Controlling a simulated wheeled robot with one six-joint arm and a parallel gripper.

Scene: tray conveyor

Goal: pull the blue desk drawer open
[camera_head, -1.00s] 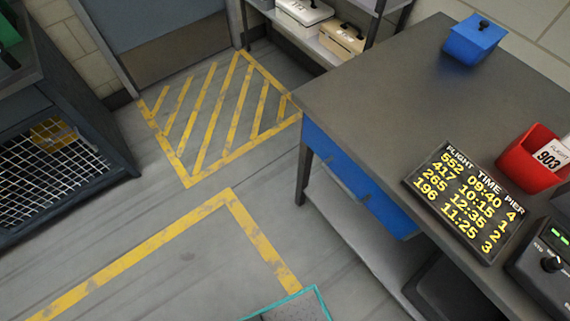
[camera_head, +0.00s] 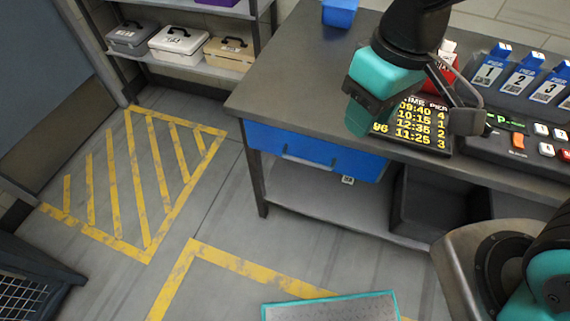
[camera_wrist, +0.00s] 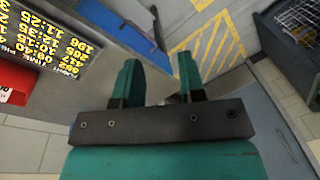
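The blue desk drawer (camera_head: 272,142) sits under the front edge of the grey desk (camera_head: 290,75) in the head view. Its front looks flush below the desk top, with a pale bar handle (camera_head: 307,163) at its lower middle. In the wrist view the drawer (camera_wrist: 128,24) is a blue strip at the top, beyond the fingers. My gripper (camera_head: 362,112) hangs above the desk's front edge, above and to the right of the handle, apart from it. In the wrist view my gripper (camera_wrist: 160,76) has its two teal fingers spread, with nothing held between them.
A flight board (camera_head: 425,128) lies on the desk behind my gripper. A button console (camera_head: 520,140) is at the right. A dark bin (camera_head: 425,205) stands on the shelf under the desk. Floor with yellow markings (camera_head: 150,200) is clear before the desk's left end.

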